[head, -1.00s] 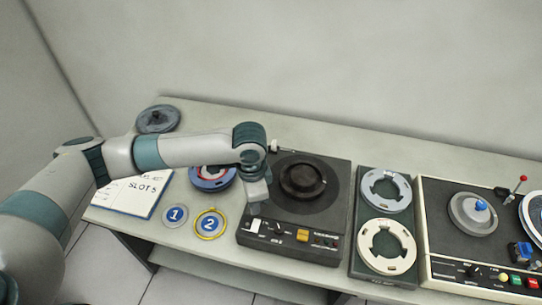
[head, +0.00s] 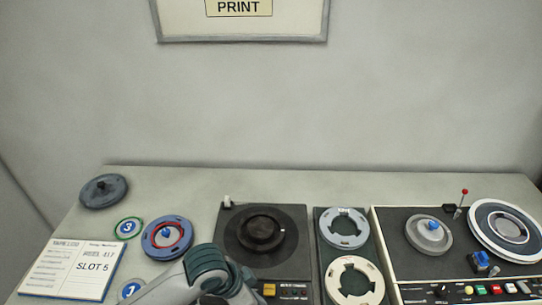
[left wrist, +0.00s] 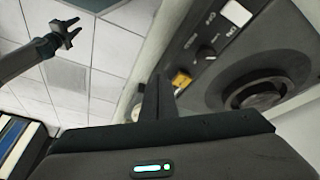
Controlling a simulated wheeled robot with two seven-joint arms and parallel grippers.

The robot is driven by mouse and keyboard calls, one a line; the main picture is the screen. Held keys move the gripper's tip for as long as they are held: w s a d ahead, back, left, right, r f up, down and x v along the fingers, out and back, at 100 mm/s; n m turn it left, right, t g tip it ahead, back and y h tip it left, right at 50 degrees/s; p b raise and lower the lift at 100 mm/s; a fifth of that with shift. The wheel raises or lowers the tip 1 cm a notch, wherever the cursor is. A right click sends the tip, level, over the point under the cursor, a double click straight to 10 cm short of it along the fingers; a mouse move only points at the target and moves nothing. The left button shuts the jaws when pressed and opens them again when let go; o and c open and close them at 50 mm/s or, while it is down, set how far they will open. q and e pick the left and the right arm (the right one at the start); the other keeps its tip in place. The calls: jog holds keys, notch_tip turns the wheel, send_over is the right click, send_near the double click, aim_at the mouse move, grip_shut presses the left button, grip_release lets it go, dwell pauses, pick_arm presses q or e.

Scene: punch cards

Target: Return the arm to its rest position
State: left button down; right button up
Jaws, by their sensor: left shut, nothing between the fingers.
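My left arm (head: 205,270) shows at the bottom edge of the head view, in front of the dark deck; its gripper is not visible there. In the left wrist view my left gripper (left wrist: 155,100) is shut and empty, with the deck's front panel and floor tiles beyond it. My right gripper (left wrist: 65,35) shows at the upper left of the left wrist view, over the floor tiles. Its fingers are apart and nothing shows between them.
The dark deck (head: 232,232) stands mid-table beside a reel holder (head: 328,262) and a larger machine (head: 388,222). A blue-red reel (head: 153,238), a grey reel (head: 104,191), numbered discs and a "SLOT 5" card (head: 85,285) lie left. The back wall is close behind.

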pick_arm(q)
jog(key=s+a+f+n+t+y, duration=0.15)
jog(key=s+a+f+n, duration=0.3)
jog(key=s+a, duration=0.45)
jog(key=s+a+f+n+t+y, duration=0.1)
jog(key=s+a+f+n+y, duration=0.3)
jog(key=s+a, duration=0.5)
notch_tip(320, 180, down, 32)
jog(key=a+g+h+b, duration=0.1)
jog(key=g+b, duration=0.1)
jog(key=b, duration=0.5)
jog(key=s+a+f+b, duration=0.1)
jog(key=s+f+b, duration=0.1)
jog(key=s+f, duration=0.7)
jog(key=s+a+f+g+b, duration=0.1)
jog(key=s+a+f+b, duration=0.1)
jog(key=s+f, duration=0.7)
notch_tip(320, 180, down, 6)
jog(key=shift+a+f+b, duration=0.1)
jog(key=shift+a+b, duration=0.05)
jog(key=shift+b, duration=0.65)
jog(key=shift+s+n, duration=0.1)
jog(key=shift+n, duration=0.15)
